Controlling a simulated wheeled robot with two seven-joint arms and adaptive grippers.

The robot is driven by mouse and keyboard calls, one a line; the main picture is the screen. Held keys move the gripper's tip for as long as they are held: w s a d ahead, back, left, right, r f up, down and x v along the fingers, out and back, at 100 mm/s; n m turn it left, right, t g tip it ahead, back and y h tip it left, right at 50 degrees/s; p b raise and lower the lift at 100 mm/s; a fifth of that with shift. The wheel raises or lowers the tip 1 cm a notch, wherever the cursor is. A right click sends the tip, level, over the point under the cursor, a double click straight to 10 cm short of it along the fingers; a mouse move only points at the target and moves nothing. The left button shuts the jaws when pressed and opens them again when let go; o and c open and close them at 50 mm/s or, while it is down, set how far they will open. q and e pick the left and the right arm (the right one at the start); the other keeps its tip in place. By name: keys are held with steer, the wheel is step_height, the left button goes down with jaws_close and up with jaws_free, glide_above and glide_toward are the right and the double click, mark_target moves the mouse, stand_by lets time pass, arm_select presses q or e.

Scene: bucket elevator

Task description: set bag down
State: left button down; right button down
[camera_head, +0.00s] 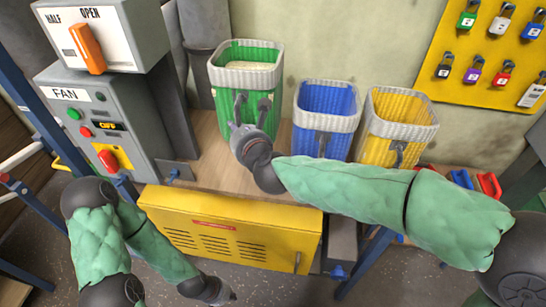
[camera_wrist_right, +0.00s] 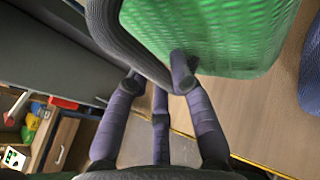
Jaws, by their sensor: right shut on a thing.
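The green bag (camera_head: 225,100) has a pale grey rim and pale contents. It is upright at the left of the wooden bench top (camera_head: 210,160). My right gripper (camera_head: 240,128) is at its front, shut on the bag's dark handle strap (camera_wrist_right: 112,30). In the right wrist view, my gripper fingers (camera_wrist_right: 160,85) are close to the green bag's wall (camera_wrist_right: 215,35). I cannot tell whether its base touches the bench. My left gripper (camera_head: 228,294) hangs low before the yellow cabinet, away from the bag; its jaw opening is unclear.
A blue bag (camera_head: 327,100) and a yellow bag (camera_head: 400,108) stand to the right. A grey fan control box (camera_head: 105,120) is at the left. Below the bench is a yellow vented cabinet (camera_head: 190,225). A padlock board (camera_head: 490,50) hangs at the upper right.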

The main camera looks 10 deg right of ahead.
step_height(320, 180, down, 9)
steer(key=b, duration=0.4)
steer(key=shift+f+b, duration=0.2)
steer(key=shift+b, duration=0.15)
steer(key=c, duration=1.1)
jaws_free()
steer(key=shift+f, duration=0.2)
steer(key=p+v, duration=0.3)
steer(key=v, duration=0.9)
